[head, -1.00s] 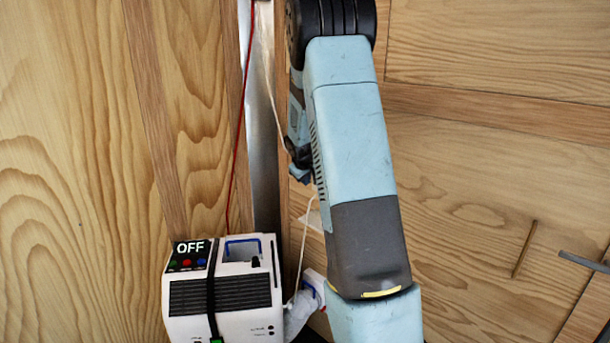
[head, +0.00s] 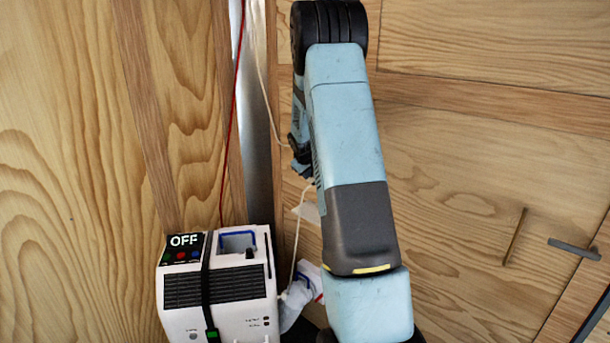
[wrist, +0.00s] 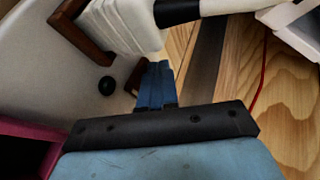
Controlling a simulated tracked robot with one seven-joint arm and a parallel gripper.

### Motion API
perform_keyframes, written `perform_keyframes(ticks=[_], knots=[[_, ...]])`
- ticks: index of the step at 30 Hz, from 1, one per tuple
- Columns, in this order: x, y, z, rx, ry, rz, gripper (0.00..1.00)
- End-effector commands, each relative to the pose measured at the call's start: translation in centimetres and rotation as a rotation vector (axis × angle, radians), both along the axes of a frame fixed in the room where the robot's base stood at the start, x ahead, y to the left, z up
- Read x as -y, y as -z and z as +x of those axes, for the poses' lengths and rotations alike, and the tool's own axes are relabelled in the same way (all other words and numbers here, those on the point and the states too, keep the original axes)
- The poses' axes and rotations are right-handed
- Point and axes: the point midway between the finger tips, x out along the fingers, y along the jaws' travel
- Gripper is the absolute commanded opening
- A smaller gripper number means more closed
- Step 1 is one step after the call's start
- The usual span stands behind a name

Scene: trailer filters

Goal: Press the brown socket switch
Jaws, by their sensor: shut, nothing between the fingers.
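In the wrist view, my gripper (wrist: 159,68) has its blue fingers shut together with nothing between them. A small brown piece (wrist: 133,78) lies just left of the fingertips, beside a pale curved surface; it may be the brown socket switch, but I cannot tell for sure. I cannot tell whether the fingers touch it. A larger brown bracket-like part (wrist: 84,32) stands at the upper left, next to a white ribbed block. In the head view, my arm hides the area behind it, and I cannot make out the switch there.
A white box (head: 218,290) with an OFF display (head: 184,241) and a black strap stands at the lower left. A red cord (head: 230,125) and a pale cord (head: 270,100) hang near a metal strip. Wood-panelled walls surround it. A black round knob (wrist: 106,85) shows on the pale surface.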

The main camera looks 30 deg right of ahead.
Motion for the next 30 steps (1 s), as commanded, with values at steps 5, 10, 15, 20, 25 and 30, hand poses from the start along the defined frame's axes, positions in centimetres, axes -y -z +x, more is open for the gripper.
perform_keyframes(ticks=[5, 10, 15, 20, 25, 30], knots=[[0.2, 0.1, 0.0, -0.001, 0.000, 0.000, 0.00], [0.6, 0.3, 0.1, 0.000, 0.000, 0.000, 0.00], [0.6, 0.2, 0.1, 0.000, 0.000, -0.001, 0.00], [0.6, -0.2, 0.2, 0.001, 0.001, 0.000, 0.00], [0.6, -0.9, 0.2, 0.003, 0.001, 0.000, 0.00], [0.7, -1.4, 0.2, 0.002, 0.001, -0.001, 0.00]])
